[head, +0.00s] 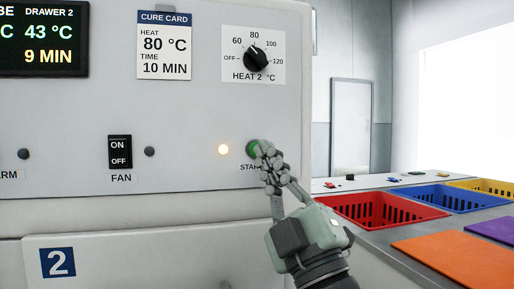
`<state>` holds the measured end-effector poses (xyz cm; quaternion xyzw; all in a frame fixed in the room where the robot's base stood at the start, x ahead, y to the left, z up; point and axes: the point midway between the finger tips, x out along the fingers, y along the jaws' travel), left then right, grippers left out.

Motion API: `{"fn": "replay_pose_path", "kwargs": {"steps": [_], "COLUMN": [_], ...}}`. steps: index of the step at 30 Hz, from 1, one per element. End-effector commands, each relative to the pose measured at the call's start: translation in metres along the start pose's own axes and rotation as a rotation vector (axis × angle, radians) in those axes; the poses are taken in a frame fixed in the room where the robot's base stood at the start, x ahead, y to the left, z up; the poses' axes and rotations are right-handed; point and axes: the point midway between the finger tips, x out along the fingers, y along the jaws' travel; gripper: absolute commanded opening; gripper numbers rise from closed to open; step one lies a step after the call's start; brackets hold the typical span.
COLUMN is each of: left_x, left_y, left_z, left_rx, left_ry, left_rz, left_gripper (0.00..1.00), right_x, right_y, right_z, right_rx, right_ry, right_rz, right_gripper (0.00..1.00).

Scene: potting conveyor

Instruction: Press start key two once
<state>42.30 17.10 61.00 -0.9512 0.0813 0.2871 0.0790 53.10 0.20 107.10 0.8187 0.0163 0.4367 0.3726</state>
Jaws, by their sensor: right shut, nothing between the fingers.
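A drawer front (140,262) marked 2 is below. My left gripper is not in view.
The heat 2 knob (256,59) sits above the key, its pointer near 80. A fan switch (120,152), a cure card (164,45) and a display (42,38) are to the left. Red (333,216), blue (414,206) and yellow (499,183) crates stand at the right.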

Motion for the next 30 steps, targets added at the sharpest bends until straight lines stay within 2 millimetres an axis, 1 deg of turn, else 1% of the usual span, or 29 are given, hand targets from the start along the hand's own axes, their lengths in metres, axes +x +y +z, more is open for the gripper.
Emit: {"fn": "replay_pose_path", "kwargs": {"steps": [3, 9, 30], "left_x": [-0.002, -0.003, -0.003], "left_y": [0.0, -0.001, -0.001], "left_z": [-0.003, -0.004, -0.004], "left_rx": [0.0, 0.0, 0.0], "left_ry": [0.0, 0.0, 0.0], "left_rz": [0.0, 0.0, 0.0], "left_gripper": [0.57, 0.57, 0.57], "right_x": [-0.009, -0.019, -0.021], "right_y": [0.006, 0.014, 0.015], "right_z": [-0.006, -0.014, -0.015], "right_rx": [-0.001, 0.0, -0.001], "right_ry": [0.0, -0.001, 0.0], "right_rz": [-0.001, 0.0, 0.0], "right_gripper": [0.0, 0.0, 0.0]}}
